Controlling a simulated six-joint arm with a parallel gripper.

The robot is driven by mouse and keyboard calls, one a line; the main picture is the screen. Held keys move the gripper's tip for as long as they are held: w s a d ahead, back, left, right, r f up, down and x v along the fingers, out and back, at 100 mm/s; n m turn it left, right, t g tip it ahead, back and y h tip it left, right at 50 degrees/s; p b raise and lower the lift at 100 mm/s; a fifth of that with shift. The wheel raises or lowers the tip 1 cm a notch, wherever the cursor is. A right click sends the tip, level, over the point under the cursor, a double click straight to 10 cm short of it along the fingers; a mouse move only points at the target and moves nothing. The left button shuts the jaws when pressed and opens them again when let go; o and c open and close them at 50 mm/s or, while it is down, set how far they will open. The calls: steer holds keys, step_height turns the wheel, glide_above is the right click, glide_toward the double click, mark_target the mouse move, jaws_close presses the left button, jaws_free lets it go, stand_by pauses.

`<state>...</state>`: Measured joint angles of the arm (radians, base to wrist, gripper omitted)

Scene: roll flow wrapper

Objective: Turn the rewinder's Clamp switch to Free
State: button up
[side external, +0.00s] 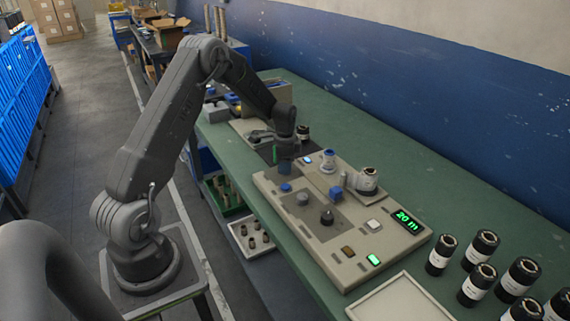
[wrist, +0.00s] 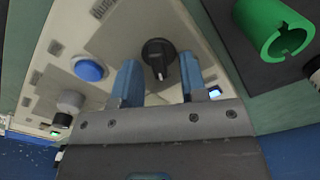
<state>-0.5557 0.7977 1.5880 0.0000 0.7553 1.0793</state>
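The rewinder's beige control panel (side external: 350,262) lies on the green bench. My gripper (wrist: 158,65) is open, with one blue finger on each side of the switch and visible gaps between. In the side view my gripper (side external: 285,170) points down over the panel's far end and hides this switch.
A blue button (wrist: 88,69) and a grey knob (wrist: 70,101) are beside the switch. Another black knob (side external: 327,216) and a green "20 m" display (side external: 408,221) are further along. Several black rolls stand at the right.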

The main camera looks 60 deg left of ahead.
jaws_close()
stand_by(0.5)
steer(key=n, duration=0.5)
steer(key=shift+a+n, duration=0.15)
steer(key=shift+n, duration=0.25)
steer(key=n, duration=0.6)
steer(key=shift+a, duration=0.15)
jaws_free()
stand_by(0.4)
